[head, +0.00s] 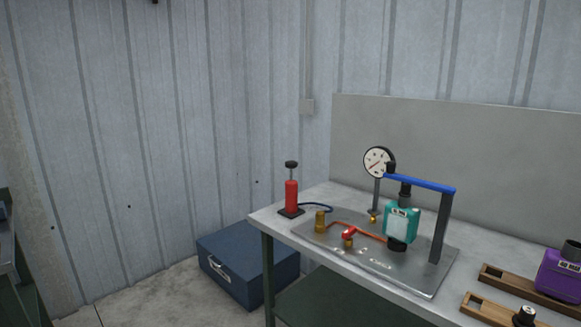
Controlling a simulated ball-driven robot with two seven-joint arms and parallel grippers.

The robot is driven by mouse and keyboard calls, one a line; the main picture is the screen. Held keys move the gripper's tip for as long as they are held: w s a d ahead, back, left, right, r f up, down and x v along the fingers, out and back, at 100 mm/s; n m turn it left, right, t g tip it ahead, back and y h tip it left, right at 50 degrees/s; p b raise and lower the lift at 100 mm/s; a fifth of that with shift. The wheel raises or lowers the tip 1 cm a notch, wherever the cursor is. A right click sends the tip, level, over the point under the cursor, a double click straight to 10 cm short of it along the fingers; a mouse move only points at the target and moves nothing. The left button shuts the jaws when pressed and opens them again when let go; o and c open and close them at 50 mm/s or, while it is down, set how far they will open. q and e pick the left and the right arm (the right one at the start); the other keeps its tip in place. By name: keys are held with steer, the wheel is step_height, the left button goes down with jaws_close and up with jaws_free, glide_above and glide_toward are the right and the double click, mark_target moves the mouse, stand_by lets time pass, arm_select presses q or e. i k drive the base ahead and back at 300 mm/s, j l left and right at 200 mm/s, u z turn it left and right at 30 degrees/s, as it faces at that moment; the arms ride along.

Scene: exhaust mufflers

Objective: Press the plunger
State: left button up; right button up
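A red hand pump (291,195) stands upright at the left end of the workbench on a dark base. Its black plunger knob (292,164) sits on top, a little above the red body. A dark hose runs from the pump to the metal test plate (427,283). On the plate a teal muffler (400,224) stands under a blue clamp arm (420,184). A round dial gauge (378,161) stands behind it. Neither of my grippers is in the head view.
The grey workbench (263,219) carries wooden holders (510,284) and a purple part (560,273) at right. A blue toolbox (243,270) sits on the floor left of the bench. A metal panel (470,150) backs the bench. Open space surrounds the pump's top.

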mark_target(292, 165)
steer(key=i+j, duration=0.2)
steer(key=i, duration=0.35)
steer(key=i+j, duration=0.2)
steer(key=i, duration=0.35)
steer(key=i+j, duration=0.15)
steer(key=i, duration=0.4)
